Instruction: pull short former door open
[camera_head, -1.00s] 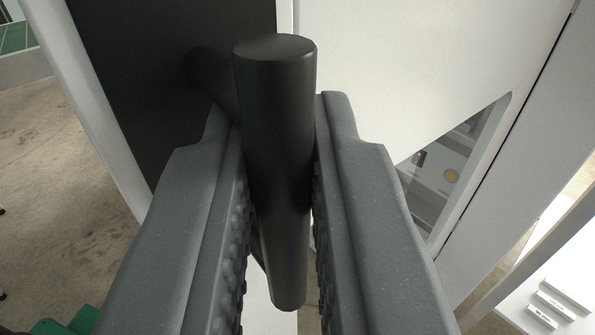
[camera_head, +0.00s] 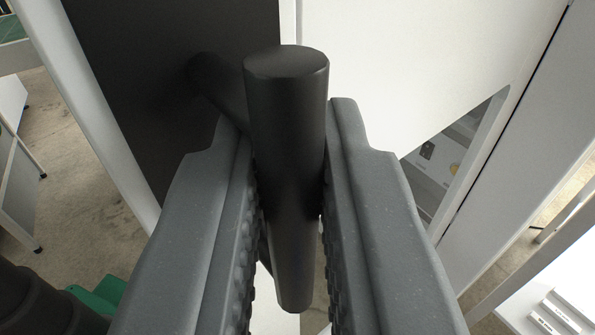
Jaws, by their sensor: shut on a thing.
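A black cylindrical door handle (camera_head: 287,110) stands upright in the middle of the head view, its post running back to a dark panel (camera_head: 140,70) at the left. My gripper (camera_head: 292,190) has its two grey ridged fingers on either side of the handle and is shut on it. The handle's top end sticks out above the fingers, and its lower end shows between them. White door and frame panels (camera_head: 420,60) lie behind at the right. Which edges belong to the short door is hard to tell, as the fingers hide the lower part.
A triangular opening (camera_head: 450,155) at the right shows grey parts and a yellow round knob inside. A white frame post (camera_head: 520,150) stands right of it. Concrete floor (camera_head: 80,165) shows at the left, with a table leg and a green piece (camera_head: 100,295) low down.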

